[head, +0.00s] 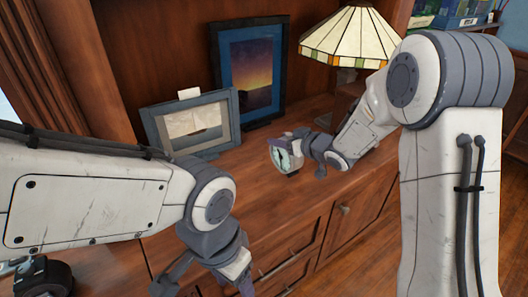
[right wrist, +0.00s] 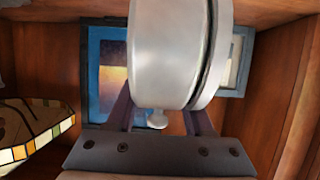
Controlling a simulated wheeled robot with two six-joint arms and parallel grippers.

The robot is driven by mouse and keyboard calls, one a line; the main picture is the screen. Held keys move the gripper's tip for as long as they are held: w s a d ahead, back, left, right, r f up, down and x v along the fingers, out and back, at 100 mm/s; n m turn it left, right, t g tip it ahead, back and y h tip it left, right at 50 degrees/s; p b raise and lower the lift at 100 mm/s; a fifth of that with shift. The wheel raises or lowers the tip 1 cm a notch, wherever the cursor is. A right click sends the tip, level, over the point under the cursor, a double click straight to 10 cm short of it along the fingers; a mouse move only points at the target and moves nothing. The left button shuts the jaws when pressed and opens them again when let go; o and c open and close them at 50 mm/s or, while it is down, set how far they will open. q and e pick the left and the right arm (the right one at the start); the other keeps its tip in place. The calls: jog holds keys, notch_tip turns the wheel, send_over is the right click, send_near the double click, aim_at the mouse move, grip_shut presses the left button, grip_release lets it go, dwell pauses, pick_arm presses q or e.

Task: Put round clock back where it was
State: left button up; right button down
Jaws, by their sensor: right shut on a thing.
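The round clock (head: 279,156) has a silver case and a pale face in the head view. My right gripper (head: 297,150) is shut on it and holds it in front of the bookcase, seemingly above the wooden counter (head: 262,185). In the right wrist view the clock's silver case (right wrist: 172,55) fills the space between the fingers of my right gripper (right wrist: 160,118), with a small rounded foot below. My left gripper (head: 208,287) is low at the bottom edge of the head view, its fingers apart and partly cut off, with nothing seen between them.
A blue-framed sunset picture (head: 250,72) and a smaller grey-blue framed picture (head: 194,124) stand at the back of the counter. A stained-glass lamp (head: 350,38) stands to their right. Bare counter lies in front of the pictures. Drawers and cabinet doors (head: 345,210) are below.

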jog(key=s+d+r+m+t+h+p, duration=0.1)
jog(key=s+d+m+h+p, duration=0.2)
jog(key=d, duration=0.3)
jog(key=s+d+r+m+t+h+p, duration=0.1)
jog(key=s+d+m+h+p, duration=0.2)
jog(key=d+p, duration=0.3)
jog(key=shift+s+d+m+h, duration=0.4)
jog(key=shift+s+h, duration=0.3)
jog(key=shift+a+r, duration=0.1)
